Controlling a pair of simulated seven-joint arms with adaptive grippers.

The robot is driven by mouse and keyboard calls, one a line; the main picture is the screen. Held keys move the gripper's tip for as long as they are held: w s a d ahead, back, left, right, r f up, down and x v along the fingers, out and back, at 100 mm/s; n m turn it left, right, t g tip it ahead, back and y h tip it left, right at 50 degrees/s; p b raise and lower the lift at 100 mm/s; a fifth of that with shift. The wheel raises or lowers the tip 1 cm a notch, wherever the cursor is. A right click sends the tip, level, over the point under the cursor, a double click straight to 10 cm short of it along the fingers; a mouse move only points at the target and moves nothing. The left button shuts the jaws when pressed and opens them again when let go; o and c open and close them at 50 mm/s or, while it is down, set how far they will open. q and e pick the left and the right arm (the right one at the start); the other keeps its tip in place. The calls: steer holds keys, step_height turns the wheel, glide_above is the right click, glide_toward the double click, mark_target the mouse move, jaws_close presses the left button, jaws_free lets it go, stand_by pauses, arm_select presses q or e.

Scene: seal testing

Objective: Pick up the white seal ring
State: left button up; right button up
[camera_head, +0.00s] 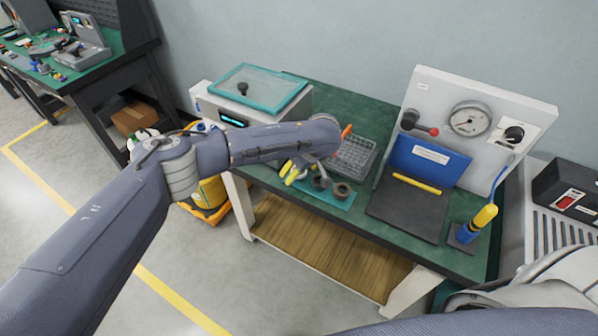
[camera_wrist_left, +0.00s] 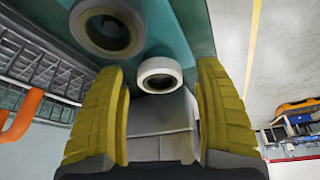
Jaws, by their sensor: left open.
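The white seal ring (camera_wrist_left: 158,65) shows in the left wrist view between and just beyond the two yellow fingers of my left gripper (camera_wrist_left: 162,80). The fingers are spread, with gaps on both sides of the ring, so the gripper is open and empty. A larger brown-grey ring (camera_wrist_left: 107,14) lies beside it on the teal mat (camera_wrist_left: 185,30). In the head view my left gripper (camera_head: 292,172) is low over the mat's left part (camera_head: 335,199); I cannot make out the white ring there. The brown ring (camera_head: 342,191) shows at the right. My right gripper is outside both views.
A clear wire-like tray (camera_head: 355,157) stands behind the mat. A teal-lidded box (camera_head: 262,90) is at the back left. A gauge panel (camera_head: 480,115) with a blue plate (camera_head: 428,160) and dark pad (camera_head: 405,210) is right.

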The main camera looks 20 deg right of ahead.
arm_select(q)
jaws_close()
stand_by(0.5)
step_height(320, 180, up, 20)
stand_by(0.8)
stand_by(0.4)
